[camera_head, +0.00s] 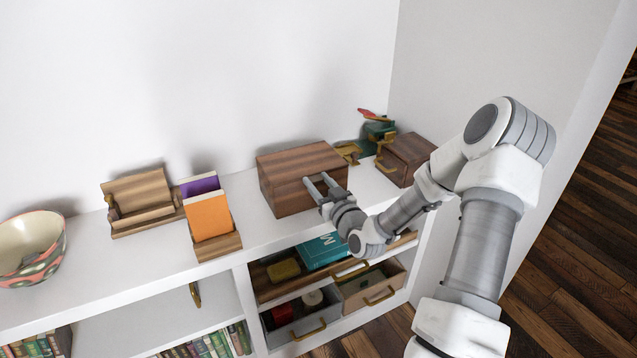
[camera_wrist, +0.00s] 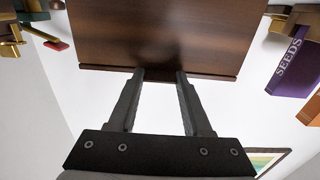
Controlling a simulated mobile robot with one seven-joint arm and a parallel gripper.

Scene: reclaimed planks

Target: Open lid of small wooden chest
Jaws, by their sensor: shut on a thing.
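The small wooden chest (camera_head: 285,190) is a dark brown box with striped grain on the white shelf top, and its lid (camera_head: 298,157) looks closed. My gripper (camera_head: 316,179) reaches it from the front right, with both grey fingers at the upper front of the chest. In the wrist view, the lid (camera_wrist: 165,35) fills the top middle, and my gripper (camera_wrist: 161,75) has its fingertips at the lid's edge, a small gap between them. The gripper is shut on the lid's edge; the exact contact is hard to see.
Left of the chest stand a seed packet holder (camera_head: 208,218), a wooden stand (camera_head: 140,203) and a patterned bowl (camera_head: 30,248). To the right are brass and green items (camera_head: 378,130) and another brown box (camera_head: 405,158). Open drawers (camera_head: 300,322) sit below.

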